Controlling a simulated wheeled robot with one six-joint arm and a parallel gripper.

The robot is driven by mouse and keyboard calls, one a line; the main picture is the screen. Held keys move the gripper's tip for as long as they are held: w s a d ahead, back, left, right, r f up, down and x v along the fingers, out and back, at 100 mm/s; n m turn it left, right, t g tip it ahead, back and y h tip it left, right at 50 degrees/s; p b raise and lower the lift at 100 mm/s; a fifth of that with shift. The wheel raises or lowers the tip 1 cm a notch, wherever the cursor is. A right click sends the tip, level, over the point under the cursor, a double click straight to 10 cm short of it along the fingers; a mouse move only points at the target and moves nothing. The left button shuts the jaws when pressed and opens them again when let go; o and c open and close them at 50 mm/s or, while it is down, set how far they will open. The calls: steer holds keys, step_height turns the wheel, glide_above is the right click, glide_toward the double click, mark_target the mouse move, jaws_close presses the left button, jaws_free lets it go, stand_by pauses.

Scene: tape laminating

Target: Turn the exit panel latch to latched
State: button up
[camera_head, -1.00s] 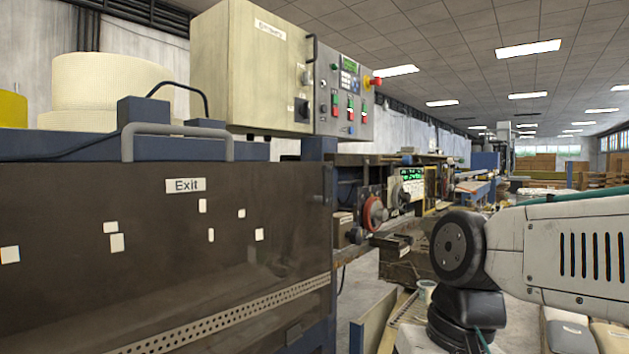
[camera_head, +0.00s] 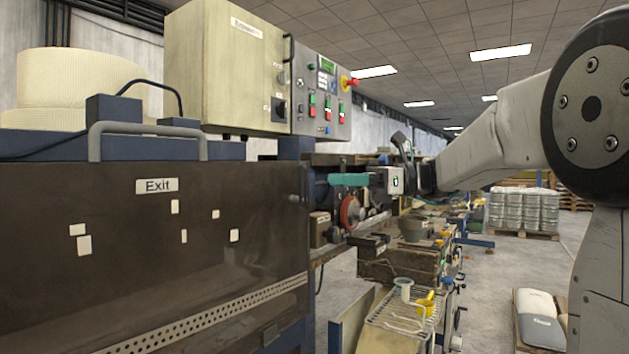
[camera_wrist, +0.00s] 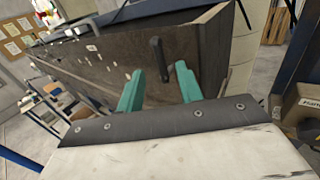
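The exit panel (camera_head: 120,260) is a dark, see-through-looking cover with an "Exit" label, at the left of the head view. Its latch (camera_head: 303,185) is a small dark handle at the panel's right edge, looking roughly upright. In the wrist view the latch (camera_wrist: 157,52) is a black bar on the panel face (camera_wrist: 120,62), seen between and beyond my fingertips. My gripper (camera_head: 332,180) has teal fingers pointing left toward the latch, with a gap to it. In the wrist view my gripper (camera_wrist: 160,70) is open, with nothing between its fingers.
A cream control box (camera_head: 228,65) and grey button panel (camera_head: 320,92) stand above. A red handwheel (camera_head: 349,211) and machine parts lie below and behind my gripper. A wire rack (camera_head: 405,310) is lower down. Floor at right is partly free.

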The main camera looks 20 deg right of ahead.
steer(key=x, duration=0.5)
steer(key=shift+w+a, duration=0.1)
steer(key=shift+a, duration=0.25)
jaws_close()
